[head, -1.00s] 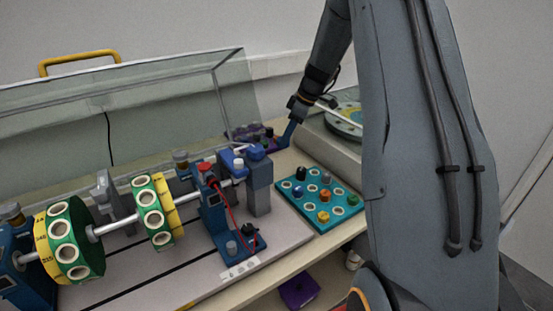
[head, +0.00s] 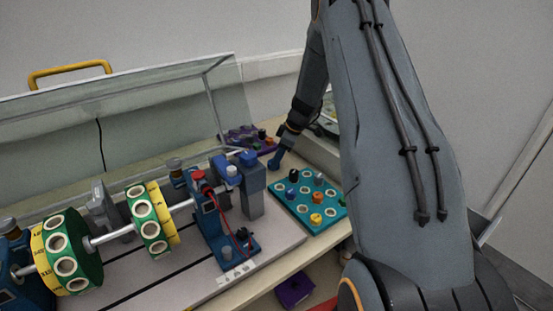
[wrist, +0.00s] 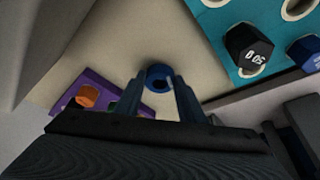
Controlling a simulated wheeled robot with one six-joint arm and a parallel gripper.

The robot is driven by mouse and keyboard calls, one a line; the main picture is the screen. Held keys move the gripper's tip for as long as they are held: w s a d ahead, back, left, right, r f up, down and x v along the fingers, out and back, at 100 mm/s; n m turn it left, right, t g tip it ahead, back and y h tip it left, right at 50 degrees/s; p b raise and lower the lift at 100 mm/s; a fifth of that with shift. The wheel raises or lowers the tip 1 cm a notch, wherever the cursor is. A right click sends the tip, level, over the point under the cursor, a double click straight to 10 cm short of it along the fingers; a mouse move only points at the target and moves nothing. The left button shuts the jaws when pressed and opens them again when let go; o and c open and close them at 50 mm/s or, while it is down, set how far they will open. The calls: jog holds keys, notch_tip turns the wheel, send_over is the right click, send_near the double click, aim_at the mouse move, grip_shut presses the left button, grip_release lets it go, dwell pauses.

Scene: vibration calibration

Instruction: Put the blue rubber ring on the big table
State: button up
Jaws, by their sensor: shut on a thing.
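The blue rubber ring (wrist: 160,77) shows in the wrist view between the two fingertips of my gripper (wrist: 159,85). In the head view my gripper (head: 274,164) is low over the big table (head: 287,264), between the purple tray and the teal board. The ring cannot be made out there.
A teal board (head: 330,210) with coloured, numbered weights is close in front of my gripper. A purple tray (head: 232,143) with small parts lies behind it. The shaft rig with its blue stand (head: 208,225) is to the left. Bare table separates tray and board.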

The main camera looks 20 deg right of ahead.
jog(key=shift+f, duration=0.25)
jog(key=o, duration=1)
jog(key=shift+r, duration=0.25)
jog(key=b+v, duration=0.3)
jog(key=v, duration=0.8)
jog(key=shift+s+d+r+b, duration=0.1)
jog(key=shift+r+b, duration=0.3)
